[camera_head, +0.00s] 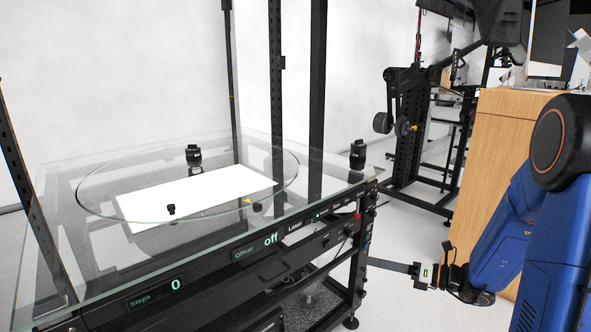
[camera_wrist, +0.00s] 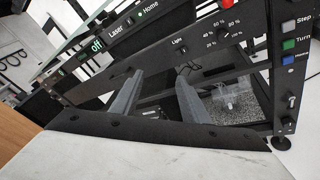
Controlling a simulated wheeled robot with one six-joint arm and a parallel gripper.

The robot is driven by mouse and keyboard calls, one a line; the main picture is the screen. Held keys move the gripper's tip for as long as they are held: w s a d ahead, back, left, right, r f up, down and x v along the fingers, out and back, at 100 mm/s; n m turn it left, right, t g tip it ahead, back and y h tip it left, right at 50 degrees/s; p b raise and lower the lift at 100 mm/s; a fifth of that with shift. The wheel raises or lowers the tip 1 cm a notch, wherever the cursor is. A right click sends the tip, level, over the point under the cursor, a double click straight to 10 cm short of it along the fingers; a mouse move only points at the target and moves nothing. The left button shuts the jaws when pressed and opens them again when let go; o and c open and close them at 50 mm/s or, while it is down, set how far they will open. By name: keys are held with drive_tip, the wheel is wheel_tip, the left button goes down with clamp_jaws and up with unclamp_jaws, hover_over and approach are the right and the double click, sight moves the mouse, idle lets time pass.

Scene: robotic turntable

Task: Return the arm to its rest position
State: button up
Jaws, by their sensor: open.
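My gripper (camera_head: 385,265) is at the end of my blue arm, low in front of the turntable's right corner in the head view. In the wrist view its two grey fingers (camera_wrist: 158,76) stand apart with nothing between them, so it is open and empty. Beyond them is the turntable's black front panel (camera_wrist: 205,40), with a "Light" knob and Step, Turn and Home buttons at the right. I cannot tell the exact gap between the fingertips and the panel. My arm is bent, at the right of the head view.
The glass-topped turntable (camera_head: 75,222) carries a white sheet (camera_head: 200,192) and several small black items. Its displays read "Steps 0" and "Offset off". A wooden cabinet (camera_head: 490,150) stands behind my arm. Pale floor (camera_head: 400,225) is open between table and cabinet.

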drive_tip(key=s+a+r+n+g+h, duration=0.2)
drive_tip(key=s+a+n+g, duration=0.2)
drive_tip(key=s+n, duration=0.45)
drive_tip(key=s+a+r+n+g+h, duration=0.15)
drive_tip(key=s+a+n+g, duration=0.25)
drive_tip(key=s+n, duration=0.5)
drive_tip(key=s+d+r+n+t+h, duration=0.4)
drive_tip(key=s+d+n+h, duration=0.6)
drive_tip(key=n, duration=0.4)
drive_tip(key=shift+s+d+r, duration=0.15)
drive_tip(key=shift+s+d, duration=0.45)
drive_tip(key=shift+s, duration=0.65)
drive_tip(key=shift+n+h, duration=0.25)
